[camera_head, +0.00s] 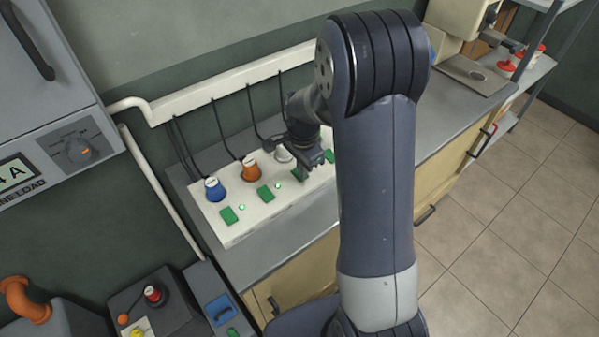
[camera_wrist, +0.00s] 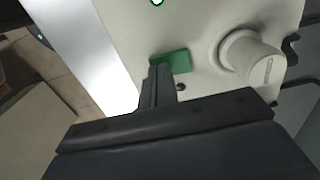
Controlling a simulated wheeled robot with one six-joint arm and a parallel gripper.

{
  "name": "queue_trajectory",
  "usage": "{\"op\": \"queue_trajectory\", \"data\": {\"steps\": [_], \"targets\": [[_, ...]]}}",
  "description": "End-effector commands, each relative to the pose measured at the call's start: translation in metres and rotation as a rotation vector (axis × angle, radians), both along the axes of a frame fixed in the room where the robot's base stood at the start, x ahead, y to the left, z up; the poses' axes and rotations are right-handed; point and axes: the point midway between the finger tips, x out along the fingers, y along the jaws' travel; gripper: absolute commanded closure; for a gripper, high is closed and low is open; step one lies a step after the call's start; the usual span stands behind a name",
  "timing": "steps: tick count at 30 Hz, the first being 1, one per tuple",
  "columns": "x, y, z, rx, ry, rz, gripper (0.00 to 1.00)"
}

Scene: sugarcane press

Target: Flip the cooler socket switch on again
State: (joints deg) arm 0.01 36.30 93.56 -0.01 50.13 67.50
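A pale socket panel (camera_head: 262,208) lies on the counter with a row of plugs and green rocker switches. My gripper (camera_head: 304,170) is over the switch beside the white plug (camera_head: 284,154). In the wrist view its fingers (camera_wrist: 156,88) are together, with nothing held, and their tips overlap the lower left part of that green switch (camera_wrist: 175,61). I cannot tell if they touch it. The small lamp (camera_wrist: 181,87) by this switch is dark. The white plug (camera_wrist: 250,56) stands to the right. No label shows which socket is the cooler's.
A blue plug (camera_head: 214,189) and an orange plug (camera_head: 250,170) stand left of my gripper, with green switches and lit green lamps. Black cords rise behind them to a white wall duct (camera_head: 230,82). My arm hides the panel's right end.

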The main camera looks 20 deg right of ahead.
Motion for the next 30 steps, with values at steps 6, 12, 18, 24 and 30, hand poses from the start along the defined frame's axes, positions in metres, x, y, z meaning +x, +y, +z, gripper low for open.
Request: {"op": "queue_trajectory", "data": {"steps": [6, 12, 18, 24, 30], "targets": [[0.0, 0.0, 0.003, 0.0, 0.0, 0.0, 1.0], [0.0, 0.0, 0.019, 0.0, 0.0, 0.0, 1.0], [0.0, 0.0, 0.035, 0.0, -0.001, 0.0, 1.0], [0.0, 0.0, 0.051, 0.0, -0.001, 0.0, 1.0], [0.0, 0.0, 0.067, 0.0, 0.0, 0.0, 1.0]]}}
